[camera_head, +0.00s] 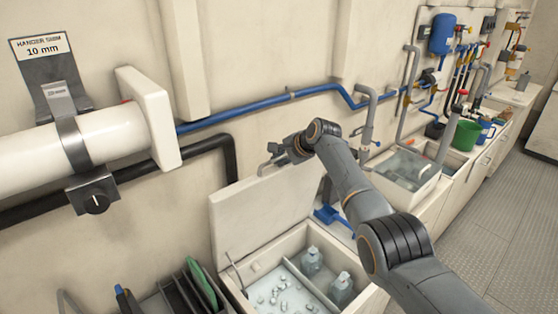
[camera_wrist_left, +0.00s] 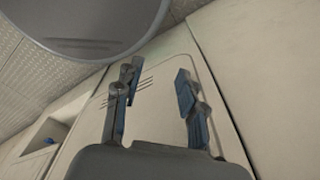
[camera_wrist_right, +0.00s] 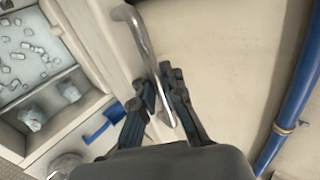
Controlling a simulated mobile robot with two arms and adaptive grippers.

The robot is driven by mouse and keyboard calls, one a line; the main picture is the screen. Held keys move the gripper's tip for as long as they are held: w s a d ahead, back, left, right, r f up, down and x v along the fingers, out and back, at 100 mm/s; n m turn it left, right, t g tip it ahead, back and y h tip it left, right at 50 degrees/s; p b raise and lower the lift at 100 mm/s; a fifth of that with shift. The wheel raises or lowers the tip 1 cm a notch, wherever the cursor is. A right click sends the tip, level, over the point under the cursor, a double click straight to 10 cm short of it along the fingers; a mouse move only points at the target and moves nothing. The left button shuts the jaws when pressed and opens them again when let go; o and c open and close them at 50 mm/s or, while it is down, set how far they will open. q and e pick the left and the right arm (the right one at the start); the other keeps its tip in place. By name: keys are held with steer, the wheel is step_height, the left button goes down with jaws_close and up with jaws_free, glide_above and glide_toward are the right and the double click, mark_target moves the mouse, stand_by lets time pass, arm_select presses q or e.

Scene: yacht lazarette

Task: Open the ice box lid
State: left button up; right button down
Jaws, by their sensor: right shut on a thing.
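The ice box lid (camera_head: 255,205) stands raised, tilted steeply up near the wall behind the open ice box (camera_head: 302,238). Inside the box are loose ice cubes (camera_head: 268,292) and clear bottles (camera_head: 341,287) in a side compartment. My right gripper (camera_head: 283,153) is at the lid's top edge. In the right wrist view, the right gripper (camera_wrist_right: 166,82) is shut on the metal bar handle (camera_wrist_right: 137,32) of the lid. My left gripper (camera_wrist_left: 153,84) is open and empty in the left wrist view, facing pale panels. It is outside the head view.
A blue pipe (camera_head: 260,103) and a black pipe (camera_head: 135,171) run along the wall behind the lid. A blue scoop (camera_head: 333,217) lies beside the box. A sink (camera_head: 405,168) is farther right. Open floor (camera_head: 505,240) lies at the right.

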steer(key=shift+d+r, duration=0.1)
steer(key=shift+s, duration=0.1)
steer(key=c, duration=1.7)
jaws_free()
arm_select(q)
steer(key=shift+s+r, duration=0.1)
steer(key=shift+s, duration=0.4)
arm_select(e)
steer(key=shift+d, duration=0.1)
steer(key=shift+s, duration=0.1)
arm_select(q)
steer(key=shift+w+a, duration=0.1)
steer(key=shift+w, duration=0.15)
arm_select(e)
steer(key=v, duration=1.2)
steer(key=shift+r, duration=0.15)
